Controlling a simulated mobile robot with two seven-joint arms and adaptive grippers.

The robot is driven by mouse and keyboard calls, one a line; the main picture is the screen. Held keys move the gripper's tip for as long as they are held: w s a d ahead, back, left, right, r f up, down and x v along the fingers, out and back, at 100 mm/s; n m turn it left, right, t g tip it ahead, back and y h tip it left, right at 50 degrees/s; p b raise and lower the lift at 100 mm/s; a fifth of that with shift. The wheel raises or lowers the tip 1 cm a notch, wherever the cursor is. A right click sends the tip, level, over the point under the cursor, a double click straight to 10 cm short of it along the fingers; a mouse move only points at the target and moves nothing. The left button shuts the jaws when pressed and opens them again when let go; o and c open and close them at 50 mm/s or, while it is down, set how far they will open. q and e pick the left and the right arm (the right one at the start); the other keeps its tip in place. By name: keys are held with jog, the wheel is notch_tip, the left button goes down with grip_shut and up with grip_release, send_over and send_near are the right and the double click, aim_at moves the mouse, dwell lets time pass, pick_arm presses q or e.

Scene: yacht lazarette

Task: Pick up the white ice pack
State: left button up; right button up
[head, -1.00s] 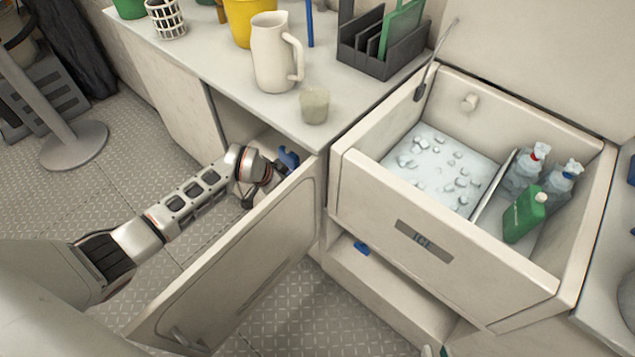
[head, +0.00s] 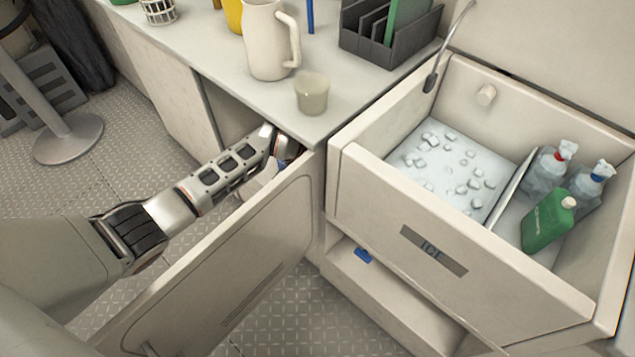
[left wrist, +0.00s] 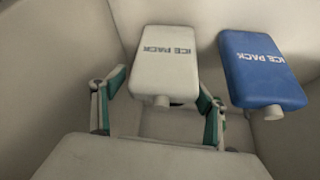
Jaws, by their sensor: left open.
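The white ice pack (left wrist: 167,68), lettered "ICE PACK", is in the middle of the left wrist view, its cap toward the camera. My left gripper (left wrist: 162,92) is open, with one green-padded finger on each side of the white pack's near end. I cannot tell whether the fingers touch it. A blue ice pack (left wrist: 262,68) is just right of it, outside the right finger. In the head view my left arm reaches into the cabinet under the counter. The gripper there is mostly hidden behind the open door, and the white pack does not show. My right gripper is not in view.
The open cabinet door (head: 235,250) stands close along my left arm. The counter (head: 215,45) above holds a white pitcher (head: 268,40) and a cup (head: 312,93). The open ice box (head: 385,190) to the right holds ice and several bottles. Pale walls enclose the packs.

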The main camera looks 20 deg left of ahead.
pick_arm(q)
jog(key=shift+f, duration=0.3)
jog(key=c, duration=1.4)
jog(key=shift+r, duration=0.1)
